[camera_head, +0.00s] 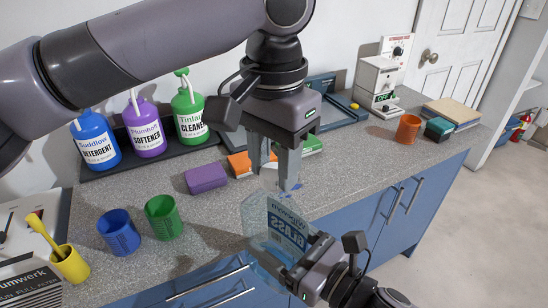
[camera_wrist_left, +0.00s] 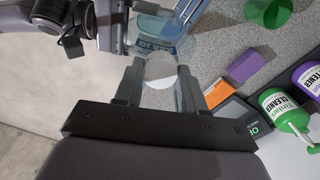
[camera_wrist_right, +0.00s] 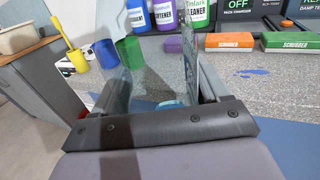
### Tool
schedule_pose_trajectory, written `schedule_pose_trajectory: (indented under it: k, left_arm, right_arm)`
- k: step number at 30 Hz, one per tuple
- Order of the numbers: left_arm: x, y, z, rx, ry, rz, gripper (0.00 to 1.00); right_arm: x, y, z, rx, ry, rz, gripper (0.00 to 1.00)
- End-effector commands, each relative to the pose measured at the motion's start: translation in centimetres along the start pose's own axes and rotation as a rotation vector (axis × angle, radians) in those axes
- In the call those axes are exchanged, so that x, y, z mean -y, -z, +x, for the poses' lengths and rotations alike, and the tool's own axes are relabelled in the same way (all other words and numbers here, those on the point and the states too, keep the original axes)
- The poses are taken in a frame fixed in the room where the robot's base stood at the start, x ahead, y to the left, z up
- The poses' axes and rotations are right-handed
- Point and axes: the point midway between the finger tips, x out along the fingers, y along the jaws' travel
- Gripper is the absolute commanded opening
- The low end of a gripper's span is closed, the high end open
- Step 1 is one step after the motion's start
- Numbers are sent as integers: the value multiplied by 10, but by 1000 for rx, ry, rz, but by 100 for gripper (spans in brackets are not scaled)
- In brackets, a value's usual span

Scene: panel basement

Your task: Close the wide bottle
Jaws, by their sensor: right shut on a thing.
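The wide bottle (camera_head: 278,225) is clear with a blue "GLASS" label and is tilted at the counter's front edge. My right gripper (camera_head: 292,272) is shut on it; the bottle's clear wall shows between the fingers in the right wrist view (camera_wrist_right: 150,85). My left gripper (camera_head: 275,180) points down just above the bottle's upper end, its fingers apart. In the left wrist view, a pale round disc (camera_wrist_left: 159,68) shows between the left fingers. It may be the bottle's cap, and I cannot tell whether the fingers grip it.
A blue cup (camera_head: 119,232), a green cup (camera_head: 163,217) and a yellow cup (camera_head: 71,264) stand to the left. A purple block (camera_head: 206,178) lies behind the bottle. Pump bottles stand on a dark tray (camera_head: 100,172) by the wall.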

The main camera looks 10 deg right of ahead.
Motion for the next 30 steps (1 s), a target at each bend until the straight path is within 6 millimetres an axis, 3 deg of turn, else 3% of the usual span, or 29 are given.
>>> schedule_pose_trajectory:
  k: [8, 18, 22, 23, 25, 26, 30]
  left_arm:
    - [0, 0, 0, 0, 0, 25, 2]
    - [-1, 0, 0, -1, -3, 444, 2]
    - [0, 0, 0, -1, 0, 431, 2]
    - [0, 0, 0, -1, 0, 430, 42]
    - [0, 0, 0, -1, 0, 430, 64]
    - [0, 0, 0, -1, 0, 429, 68]
    - [0, 0, 0, 0, 0, 428, 68]
  right_arm:
    - [0, -1, 0, 2, -1, 0, 0]
    - [0, -1, 0, 2, -1, 0, 0]
    - [0, -1, 0, 2, -1, 0, 0]
    - [0, -1, 0, 2, -1, 0, 0]
    - [0, -1, 0, 2, -1, -1, 0]
    - [0, -1, 0, 2, -1, 0, 0]
    - [0, -1, 0, 2, -1, 0, 0]
